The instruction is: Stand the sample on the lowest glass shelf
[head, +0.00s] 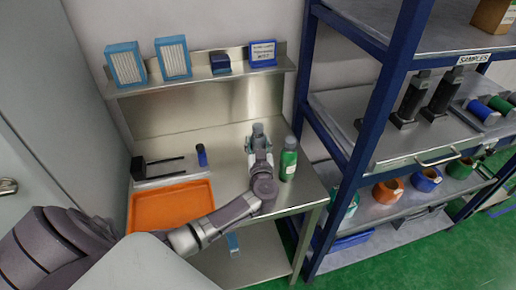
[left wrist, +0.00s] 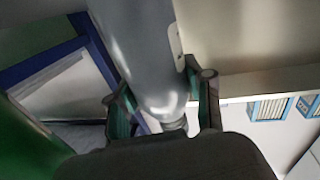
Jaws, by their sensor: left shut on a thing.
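My left gripper (head: 258,148) is above the steel workbench and shut on a grey cylindrical sample (left wrist: 140,50). In the left wrist view its fingers (left wrist: 162,118) sit on either side of the sample's narrow end, and a white label shows on the sample's side. In the head view the arm and fingers partly hide the sample, and I cannot tell if it touches the bench. A green bottle (head: 289,160) stands just right of the gripper; its green side also fills the lower left of the left wrist view (left wrist: 25,145). I cannot make out a glass shelf. My right gripper is not in view.
An orange tray (head: 172,205) and a small blue item (head: 201,155) are on the bench's left. A ledge (head: 195,80) with blue-framed boxes runs behind. The blue-post rack (head: 375,110) on the right holds black devices, spools and a "SAMPLES" label (head: 473,60).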

